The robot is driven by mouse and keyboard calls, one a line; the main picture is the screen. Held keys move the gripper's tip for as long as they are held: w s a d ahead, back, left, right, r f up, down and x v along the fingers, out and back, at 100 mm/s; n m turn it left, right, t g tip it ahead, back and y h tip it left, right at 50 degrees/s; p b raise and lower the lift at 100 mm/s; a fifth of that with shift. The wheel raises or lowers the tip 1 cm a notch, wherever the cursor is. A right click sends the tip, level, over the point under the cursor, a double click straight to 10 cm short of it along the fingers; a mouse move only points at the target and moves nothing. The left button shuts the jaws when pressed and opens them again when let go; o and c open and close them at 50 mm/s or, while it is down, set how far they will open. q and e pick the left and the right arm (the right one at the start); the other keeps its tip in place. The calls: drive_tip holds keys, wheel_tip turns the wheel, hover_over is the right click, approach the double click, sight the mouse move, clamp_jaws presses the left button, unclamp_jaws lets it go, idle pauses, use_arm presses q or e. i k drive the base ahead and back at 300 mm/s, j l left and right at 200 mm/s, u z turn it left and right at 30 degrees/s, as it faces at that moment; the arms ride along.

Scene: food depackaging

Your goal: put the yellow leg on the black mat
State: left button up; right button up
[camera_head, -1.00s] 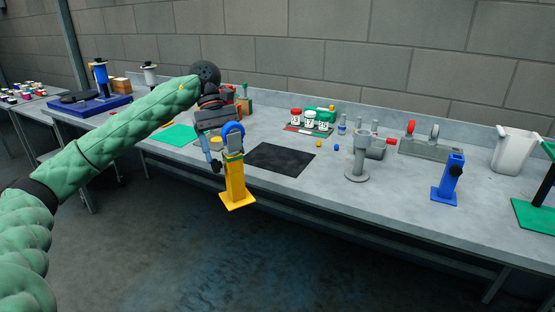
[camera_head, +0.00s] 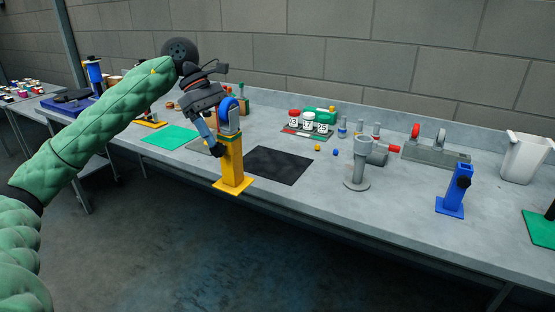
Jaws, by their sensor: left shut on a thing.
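The yellow leg (camera_head: 231,165) is an upright yellow post with a flat square foot and a blue rounded top. My left gripper (camera_head: 222,132) is shut on it near its upper part. The leg appears in front of the left edge of the black mat (camera_head: 285,166). Its foot overlaps the table's front edge in the picture, and I cannot tell whether it touches the table. The black mat lies flat and bare on the grey table, just right of the leg. My right gripper is not in view.
A green mat (camera_head: 170,137) lies left of the leg. A grey stand (camera_head: 358,165) and a blue leg (camera_head: 455,190) stand to the right. A white bin (camera_head: 524,158) is at the far right.

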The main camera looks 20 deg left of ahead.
sight(275, 161)
drive_tip(key=i, duration=0.75)
drive_tip(key=i+j+u, duration=0.25)
drive_tip(key=i+u, duration=0.25)
drive_tip(key=k+j, duration=0.05)
drive_tip(key=k, duration=0.05)
